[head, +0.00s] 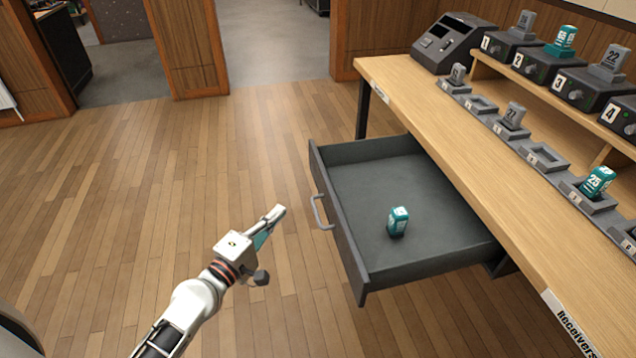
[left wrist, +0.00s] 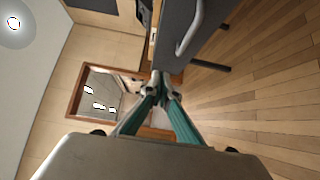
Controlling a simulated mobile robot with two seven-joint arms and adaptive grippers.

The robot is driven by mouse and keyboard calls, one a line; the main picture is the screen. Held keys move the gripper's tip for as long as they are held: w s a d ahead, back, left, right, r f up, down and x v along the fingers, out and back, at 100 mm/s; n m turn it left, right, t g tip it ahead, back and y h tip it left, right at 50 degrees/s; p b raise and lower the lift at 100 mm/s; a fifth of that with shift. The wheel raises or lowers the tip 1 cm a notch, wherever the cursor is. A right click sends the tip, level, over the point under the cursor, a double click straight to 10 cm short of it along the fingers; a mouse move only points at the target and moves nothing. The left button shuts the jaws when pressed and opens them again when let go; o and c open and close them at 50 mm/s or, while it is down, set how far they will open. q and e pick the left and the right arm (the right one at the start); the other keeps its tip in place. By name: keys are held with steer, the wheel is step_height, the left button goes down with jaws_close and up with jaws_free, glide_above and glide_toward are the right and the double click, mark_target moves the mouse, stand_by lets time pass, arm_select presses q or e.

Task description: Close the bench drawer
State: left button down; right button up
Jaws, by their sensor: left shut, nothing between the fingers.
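The grey bench drawer (head: 375,172) is pulled out to the left from under the wooden bench (head: 440,105). Its front panel carries a metal handle (head: 319,212). One teal block (head: 398,222) stands inside the drawer. My left gripper (head: 280,211) is shut and empty, a short gap to the left of the handle. In the left wrist view the closed fingertips (left wrist: 160,84) show near the drawer front (left wrist: 198,22) and its handle (left wrist: 190,30), apart from them. My right gripper is out of view.
The bench top holds a row of grey holders, some with blocks such as a teal one (head: 598,181). A shelf behind carries numbered chargers (head: 510,44), and a dark console (head: 452,42) stands at the far end. Wooden floor (head: 180,170) is clear left of the drawer.

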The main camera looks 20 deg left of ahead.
arm_select(q)
glide_toward(322, 180)
steer(key=w+a, duration=0.2)
steer(key=w, duration=0.1)
steer(key=shift+w+d+r+p, duration=0.15)
steer(key=shift+w+d+p, duration=0.25)
steer(key=shift+w+d, duration=0.8)
steer(key=shift+d, duration=0.35)
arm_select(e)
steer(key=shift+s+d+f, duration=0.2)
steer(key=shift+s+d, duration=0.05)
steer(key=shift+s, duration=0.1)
arm_select(q)
steer(key=shift+w+d, duration=0.15)
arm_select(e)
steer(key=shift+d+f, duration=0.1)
